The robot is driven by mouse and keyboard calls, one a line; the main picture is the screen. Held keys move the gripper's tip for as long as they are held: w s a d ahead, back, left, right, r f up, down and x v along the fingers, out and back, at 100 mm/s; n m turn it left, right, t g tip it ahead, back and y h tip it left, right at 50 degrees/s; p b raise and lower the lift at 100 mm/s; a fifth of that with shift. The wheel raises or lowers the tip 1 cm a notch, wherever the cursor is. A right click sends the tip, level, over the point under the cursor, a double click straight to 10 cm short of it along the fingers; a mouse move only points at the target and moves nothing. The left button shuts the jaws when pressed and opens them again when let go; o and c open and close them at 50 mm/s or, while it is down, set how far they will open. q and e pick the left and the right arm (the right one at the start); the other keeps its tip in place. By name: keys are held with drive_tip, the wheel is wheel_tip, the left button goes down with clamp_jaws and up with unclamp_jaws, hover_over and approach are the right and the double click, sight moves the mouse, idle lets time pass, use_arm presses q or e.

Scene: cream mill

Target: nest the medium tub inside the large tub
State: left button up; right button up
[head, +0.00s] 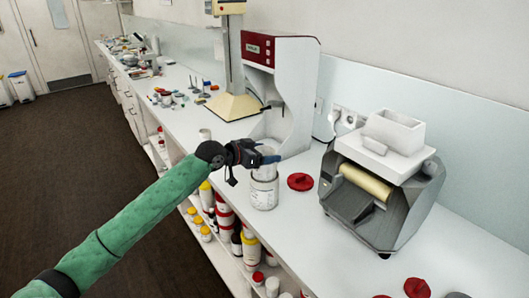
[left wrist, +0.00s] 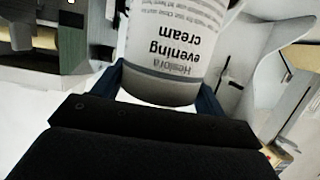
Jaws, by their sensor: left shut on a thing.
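My left gripper (head: 264,158) is shut on the medium tub (head: 265,173), a pale grey-white tub. In the left wrist view the medium tub (left wrist: 165,60) fills the space between the blue fingers, and its label reads "evening cream" upside down. The large tub (head: 264,197), white with a printed label, stands upright on the bench directly below the held tub. The two tubs line up in the head view; I cannot tell whether the medium tub's base is just above the large tub's rim or inside it. My right gripper is not in view.
A red lid (head: 300,182) lies on the bench right of the large tub. A grey roller mill (head: 383,185) stands further right, and a tall white machine with a red panel (head: 285,85) stands behind. More red lids (head: 417,287) lie at the front right. The bench edge is close left.

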use_arm(q)
drive_tip(key=shift+f, duration=0.15)
drive_tip(key=o, duration=1.3)
wheel_tip(320, 180, up, 8)
drive_tip(key=p, duration=0.4)
drive_tip(key=shift+p, duration=0.3)
idle(0.3)
